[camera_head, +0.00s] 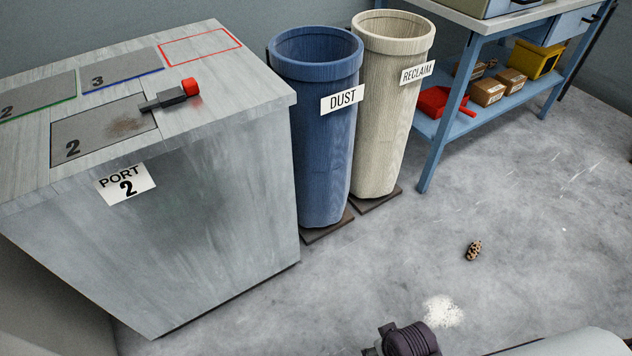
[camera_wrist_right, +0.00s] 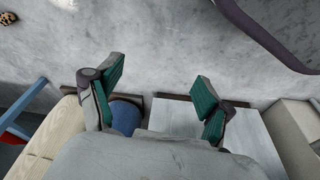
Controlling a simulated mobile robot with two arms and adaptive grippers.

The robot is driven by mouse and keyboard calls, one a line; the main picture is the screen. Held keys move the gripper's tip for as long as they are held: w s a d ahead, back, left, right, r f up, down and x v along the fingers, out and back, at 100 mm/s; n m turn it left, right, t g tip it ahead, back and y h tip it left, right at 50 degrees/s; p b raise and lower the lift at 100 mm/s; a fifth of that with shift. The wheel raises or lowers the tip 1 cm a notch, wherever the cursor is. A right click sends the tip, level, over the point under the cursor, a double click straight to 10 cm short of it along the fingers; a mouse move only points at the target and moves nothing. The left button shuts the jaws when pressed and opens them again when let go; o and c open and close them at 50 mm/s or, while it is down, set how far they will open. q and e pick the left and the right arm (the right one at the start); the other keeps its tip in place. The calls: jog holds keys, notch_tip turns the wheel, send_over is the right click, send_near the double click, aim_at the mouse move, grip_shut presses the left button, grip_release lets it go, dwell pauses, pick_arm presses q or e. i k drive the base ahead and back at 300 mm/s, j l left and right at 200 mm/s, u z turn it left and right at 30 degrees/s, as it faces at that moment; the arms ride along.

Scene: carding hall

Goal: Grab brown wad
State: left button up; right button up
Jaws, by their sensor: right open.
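A small brown, dark-speckled wad (camera_head: 474,250) lies on the concrete floor, right of the bins and in front of the blue bench. In the right wrist view, what looks like the same wad (camera_wrist_right: 8,18) shows at the top left corner. My right gripper (camera_wrist_right: 157,92) is open in that view, its two green-padded fingers wide apart, with no wad between them. The wad lies well away from the fingers. My left gripper is in neither view.
A blue DUST bin (camera_head: 315,150) and a cream RECLAIM bin (camera_head: 378,130) stand beside a grey cabinet (camera_head: 210,200) marked PORT 2. A blue bench (camera_head: 455,125) holds boxes on its lower shelf. White fluff (camera_head: 443,311) lies on otherwise open floor near the wad.

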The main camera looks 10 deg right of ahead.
aim_at(474, 249)
jog(key=z, duration=1.7)
